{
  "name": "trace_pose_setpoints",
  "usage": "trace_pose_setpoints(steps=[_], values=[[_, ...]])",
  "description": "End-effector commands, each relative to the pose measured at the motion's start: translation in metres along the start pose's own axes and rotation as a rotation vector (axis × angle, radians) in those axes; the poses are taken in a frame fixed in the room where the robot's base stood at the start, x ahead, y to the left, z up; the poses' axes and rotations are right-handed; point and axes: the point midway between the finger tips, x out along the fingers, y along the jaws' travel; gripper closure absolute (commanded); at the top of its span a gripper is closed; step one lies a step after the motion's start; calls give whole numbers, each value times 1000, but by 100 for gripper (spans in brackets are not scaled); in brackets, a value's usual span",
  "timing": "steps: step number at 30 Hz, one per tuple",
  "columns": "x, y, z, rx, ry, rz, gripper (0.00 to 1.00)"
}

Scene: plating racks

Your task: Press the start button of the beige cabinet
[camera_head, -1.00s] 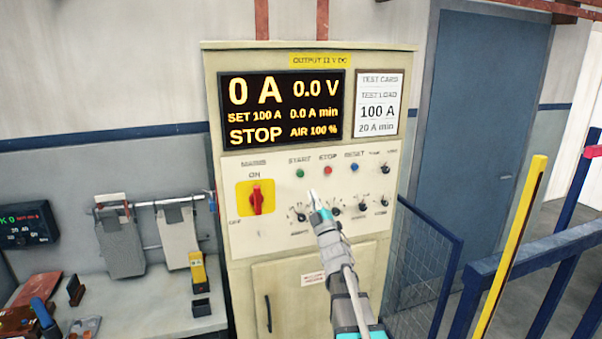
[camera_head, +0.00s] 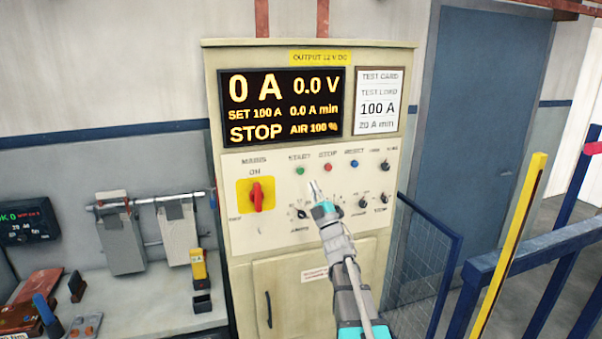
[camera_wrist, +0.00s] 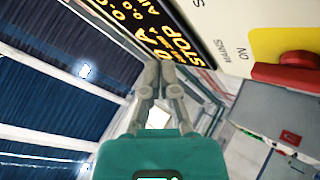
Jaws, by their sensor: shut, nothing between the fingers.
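The beige cabinet (camera_head: 236,160) stands against the wall in the head view. Its green start button (camera_head: 300,171) sits under the START label, left of the red stop button (camera_head: 327,168) and the blue reset button (camera_head: 354,164). The display (camera_head: 283,106) reads 0 A, 0.0 V and STOP; it also shows at an angle in the wrist view (camera_wrist: 150,30). My gripper (camera_head: 313,184) is shut and empty, its tips a little below and right of the start button. I cannot tell whether the tips touch the panel. The start button is not visible in the wrist view.
The red mains switch (camera_head: 256,195) on its yellow plate is left of my gripper and also shows in the wrist view (camera_wrist: 288,75). Small knobs (camera_head: 363,201) lie right of it. A yellow post (camera_head: 510,250) and blue rails (camera_head: 540,255) stand at right.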

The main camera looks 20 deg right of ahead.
Motion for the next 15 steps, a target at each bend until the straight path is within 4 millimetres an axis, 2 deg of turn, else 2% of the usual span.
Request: trace_pose_setpoints(steps=[15], values=[[34, -25, 25, 1, 0, -1, 100]])
